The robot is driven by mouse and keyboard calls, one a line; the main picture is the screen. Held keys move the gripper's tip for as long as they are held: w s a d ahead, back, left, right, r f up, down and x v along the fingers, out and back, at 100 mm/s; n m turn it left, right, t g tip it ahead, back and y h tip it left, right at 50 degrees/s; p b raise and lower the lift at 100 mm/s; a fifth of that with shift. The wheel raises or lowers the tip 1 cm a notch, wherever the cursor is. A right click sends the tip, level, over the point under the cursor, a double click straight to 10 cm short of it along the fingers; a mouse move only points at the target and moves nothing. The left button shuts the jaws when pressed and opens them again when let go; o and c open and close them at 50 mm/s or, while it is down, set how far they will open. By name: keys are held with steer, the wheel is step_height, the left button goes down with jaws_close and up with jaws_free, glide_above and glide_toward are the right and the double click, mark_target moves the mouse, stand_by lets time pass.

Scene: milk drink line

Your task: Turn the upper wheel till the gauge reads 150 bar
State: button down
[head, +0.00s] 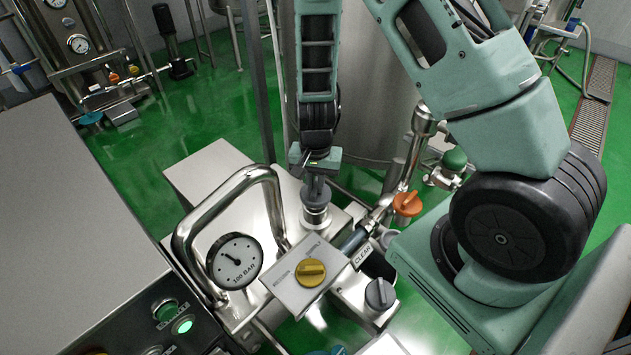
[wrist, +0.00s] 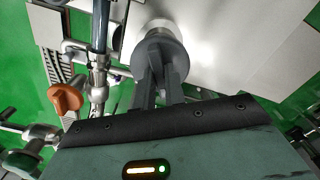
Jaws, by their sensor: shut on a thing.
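The upper wheel (head: 316,194) is a grey round hand wheel on a metal stem over the steel block. My gripper (head: 317,178) comes down on it from above. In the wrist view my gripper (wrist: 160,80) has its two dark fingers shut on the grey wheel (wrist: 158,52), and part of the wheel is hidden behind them. The gauge (head: 234,260) is a white round dial left of the wheel. Its thin dark needle points up and left. "100 BAR" is printed low on its face; the scale numbers are too small to read.
A bent steel pipe (head: 205,215) arches beside the gauge. A yellow knob (head: 310,272) on a steel plate and a dark grey knob (head: 380,293) lie in front. An orange handle (head: 407,204) and a green knob (head: 455,158) stand right of the wheel. A steel cabinet (head: 70,220) fills the left.

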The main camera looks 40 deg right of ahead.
mark_target(316, 186)
steer(key=m+p, duration=0.1)
steer(key=m, duration=0.5)
stand_by(0.6)
steer(key=c, duration=1.5)
jaws_free()
steer(key=shift+o, duration=0.2)
step_height(316, 186, up, 17)
steer(key=p, duration=0.2)
steer(key=shift+r+p, duration=0.2)
steer(key=shift+p, duration=0.15)
